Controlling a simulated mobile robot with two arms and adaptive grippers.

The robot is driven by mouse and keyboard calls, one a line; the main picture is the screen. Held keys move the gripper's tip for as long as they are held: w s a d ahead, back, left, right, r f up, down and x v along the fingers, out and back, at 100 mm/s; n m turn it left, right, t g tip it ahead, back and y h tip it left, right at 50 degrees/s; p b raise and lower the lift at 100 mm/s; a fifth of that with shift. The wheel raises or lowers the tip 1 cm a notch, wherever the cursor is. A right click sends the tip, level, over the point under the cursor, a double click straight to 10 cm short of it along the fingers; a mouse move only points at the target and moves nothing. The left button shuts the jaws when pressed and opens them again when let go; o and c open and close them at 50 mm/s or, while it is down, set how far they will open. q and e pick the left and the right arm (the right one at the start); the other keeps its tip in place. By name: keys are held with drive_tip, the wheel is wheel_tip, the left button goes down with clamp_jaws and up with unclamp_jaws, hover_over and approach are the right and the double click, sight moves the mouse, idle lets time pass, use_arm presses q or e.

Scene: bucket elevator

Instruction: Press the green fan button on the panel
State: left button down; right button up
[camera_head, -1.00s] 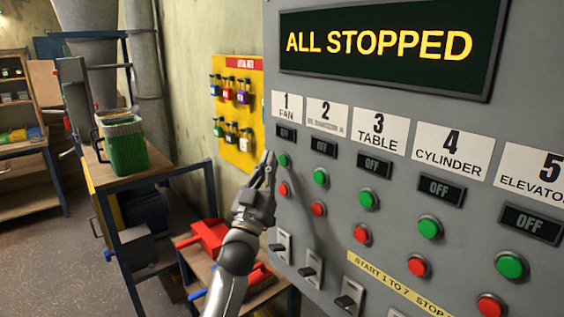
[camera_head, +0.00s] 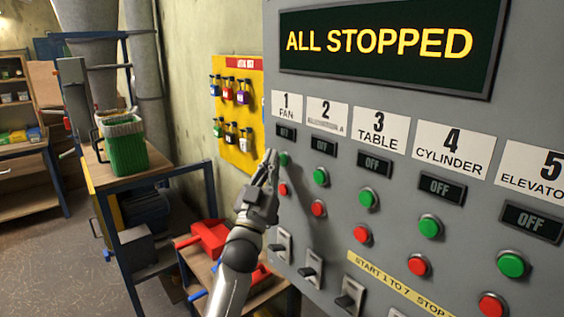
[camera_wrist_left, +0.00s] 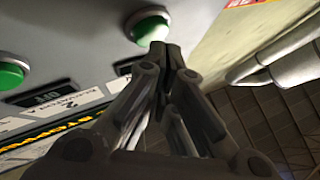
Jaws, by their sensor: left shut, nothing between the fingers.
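The green fan button (camera_head: 284,159) sits under the "1 FAN" label (camera_head: 286,107) at the left side of the grey panel (camera_head: 322,223). The small display (camera_head: 286,134) above it reads OFF. My left gripper (camera_head: 270,157) is shut and empty, its tips just left of the fan button. In the left wrist view the shut fingertips (camera_wrist_left: 166,50) lie close below a green button (camera_wrist_left: 148,27), overlapping its lower edge. I cannot tell whether they touch it. My right gripper is not in view.
The red button (camera_head: 283,189) sits below the green fan button. Another green button (camera_head: 321,177) is to its right. The big display (camera_head: 380,43) reads ALL STOPPED. A yellow lock board (camera_head: 257,113) hangs on the wall left of the panel. A green basket (camera_head: 125,146) stands on a bench.

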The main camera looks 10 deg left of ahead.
use_arm(q)
drive_tip(key=shift+w+d+b, duration=0.3)
drive_tip(key=shift+w+b, duration=0.05)
drive_tip(key=shift+w, duration=0.05)
idle(0.6)
drive_tip(key=shift+s, duration=0.1)
idle(0.3)
drive_tip(key=shift+s+a+p, duration=0.5)
drive_tip(key=shift+s+p, duration=0.1)
drive_tip(key=s+a+p, duration=0.1)
drive_tip(key=s, duration=0.1)
drive_tip(key=s+a+p, duration=0.1)
drive_tip(key=s+a, duration=0.1)
drive_tip(key=shift+p, duration=0.35)
idle(0.5)
